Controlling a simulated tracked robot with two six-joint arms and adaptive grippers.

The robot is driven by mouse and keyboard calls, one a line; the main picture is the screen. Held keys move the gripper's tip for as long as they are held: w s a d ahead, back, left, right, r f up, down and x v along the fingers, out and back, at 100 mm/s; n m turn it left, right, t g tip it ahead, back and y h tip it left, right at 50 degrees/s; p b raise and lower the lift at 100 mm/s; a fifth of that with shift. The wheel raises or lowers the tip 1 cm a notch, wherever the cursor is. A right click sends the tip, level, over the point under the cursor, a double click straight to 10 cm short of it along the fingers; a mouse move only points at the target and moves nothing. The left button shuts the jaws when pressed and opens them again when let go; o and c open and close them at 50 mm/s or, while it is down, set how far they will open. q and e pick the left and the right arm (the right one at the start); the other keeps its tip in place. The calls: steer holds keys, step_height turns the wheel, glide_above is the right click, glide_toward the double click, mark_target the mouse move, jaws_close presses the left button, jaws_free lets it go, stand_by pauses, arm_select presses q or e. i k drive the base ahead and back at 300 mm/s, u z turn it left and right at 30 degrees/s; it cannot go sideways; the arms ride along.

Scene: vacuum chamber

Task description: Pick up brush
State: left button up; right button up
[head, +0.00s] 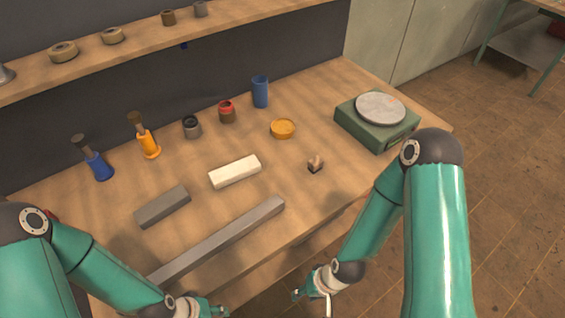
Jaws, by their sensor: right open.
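No brush can be named with certainty. Two upright tools look most like brushes: a blue one with a dark brown top (97,164) at the left, and an orange one with a brown top (148,144) to its right. A small brown piece (315,165) near the table's front edge is too small to identify. My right gripper (311,295) is open, low in front of the table edge, apart from these things. My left gripper (212,309) is at the bottom edge of the view, partly cut off; its jaws are unclear.
On the wooden table (255,215) are a long grey bar (220,240), a grey block (162,206), a white block (235,171), a dark jar (191,126), a red-topped jar (227,111), a blue cup (260,91), a yellow dish (283,128) and a green scale (375,125). A shelf (135,45) runs behind.

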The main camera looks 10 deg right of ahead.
mark_target(315, 164)
steer(key=u, duration=0.05)
steer(key=i, duration=0.2)
steer(key=u, duration=2.4)
steer(key=k, duration=2.55)
steer(key=z, duration=1.15)
steer(key=i, duration=1.05)
steer(key=z, duration=0.05)
